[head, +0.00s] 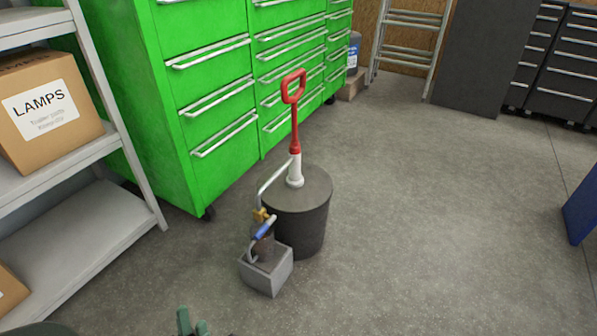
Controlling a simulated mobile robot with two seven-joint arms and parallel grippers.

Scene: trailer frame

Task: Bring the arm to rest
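My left gripper (193,324) shows only at the bottom edge, left of centre, as two green fingertips side by side with a narrow gap at the top. The rest of it is cut off by the frame, so I cannot tell whether it is open or shut. I see nothing between the fingertips. A dark rounded shape at the bottom left corner may be part of my arm. My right gripper is not in view.
A dark drum (310,228) with a red-handled pump (294,115) stands ahead, beside a grey block (266,270) with a blue-handled valve (266,228). Green drawer cabinets (215,60) and a shelf (70,235) with a LAMPS box (45,110) stand left.

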